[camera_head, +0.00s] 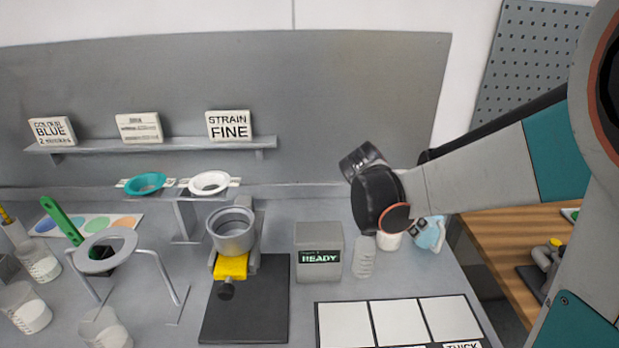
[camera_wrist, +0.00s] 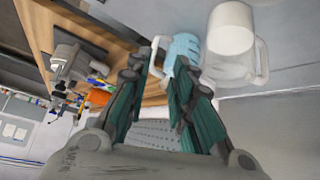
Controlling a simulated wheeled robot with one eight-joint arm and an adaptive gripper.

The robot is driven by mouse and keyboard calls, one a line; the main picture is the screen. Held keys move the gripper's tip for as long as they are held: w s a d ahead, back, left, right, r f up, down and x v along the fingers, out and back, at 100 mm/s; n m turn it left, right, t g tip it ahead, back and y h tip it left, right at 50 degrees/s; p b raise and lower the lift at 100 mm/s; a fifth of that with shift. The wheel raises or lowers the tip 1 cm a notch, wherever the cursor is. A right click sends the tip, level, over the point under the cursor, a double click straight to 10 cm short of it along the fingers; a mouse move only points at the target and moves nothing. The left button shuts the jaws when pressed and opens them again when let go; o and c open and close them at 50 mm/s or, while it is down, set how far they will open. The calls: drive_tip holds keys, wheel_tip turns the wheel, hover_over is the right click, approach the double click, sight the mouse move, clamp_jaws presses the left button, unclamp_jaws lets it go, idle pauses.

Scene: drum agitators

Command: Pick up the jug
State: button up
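What looks like the jug is a clear vessel with a looped handle and white inside; it stands at the top right of the wrist view (camera_wrist: 230,32). In the head view only a white part of it (camera_head: 390,241) seems to show, low behind my wrist. My gripper (camera_wrist: 160,78) is open and empty, with its two dark green fingers apart. It is left of the jug in the wrist view and not touching it.
A wooden bench (camera_head: 505,250) is at right.

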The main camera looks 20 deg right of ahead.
sight(438, 244)
drive_tip(key=d+f+m+b, duration=0.1)
drive_tip(key=d+f, duration=0.2)
drive_tip(key=w+d+f+m+g, duration=0.1)
drive_tip(key=d+f, duration=0.1)
drive_tip(key=d, duration=0.1)
drive_tip(key=d+f+m+h+b, duration=0.1)
drive_tip(key=d+f, duration=0.2)
drive_tip(key=shift+w+d+f+b, duration=0.15)
drive_tip(key=shift+d+f+b, duration=0.05)
drive_tip(key=shift+f+b, duration=0.15)
drive_tip(key=b+x, duration=0.2)
drive_tip(key=x, duration=0.3)
drive_tip(key=shift+a+f, duration=0.15)
clamp_jaws()
